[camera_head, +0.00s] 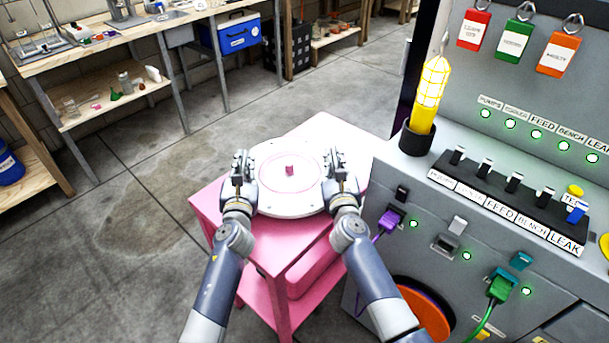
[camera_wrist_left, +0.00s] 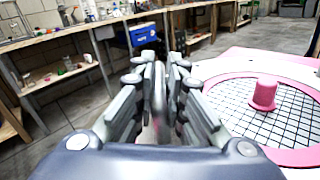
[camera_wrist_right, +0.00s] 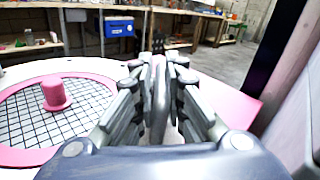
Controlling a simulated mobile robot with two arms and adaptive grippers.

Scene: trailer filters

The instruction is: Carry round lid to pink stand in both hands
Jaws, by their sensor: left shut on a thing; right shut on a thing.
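The round lid (camera_head: 285,195) is white with a pink ring and a small pink knob at its centre. It is over the top of the pink stand (camera_head: 262,246); I cannot tell whether it rests on it or hangs just above. My left gripper (camera_head: 240,165) is shut on the lid's left edge and my right gripper (camera_head: 334,165) on its right edge. The lid's mesh disc and pink knob show in the left wrist view (camera_wrist_left: 263,95) and in the right wrist view (camera_wrist_right: 55,92). The fingers hide the gripped edges.
A grey control panel (camera_head: 470,215) with switches and a yellow lamp (camera_head: 429,90) stands close on the right. A workbench (camera_head: 110,40) with a blue cooler (camera_head: 238,35) runs along the back left. The concrete floor (camera_head: 140,190) left of the stand is clear.

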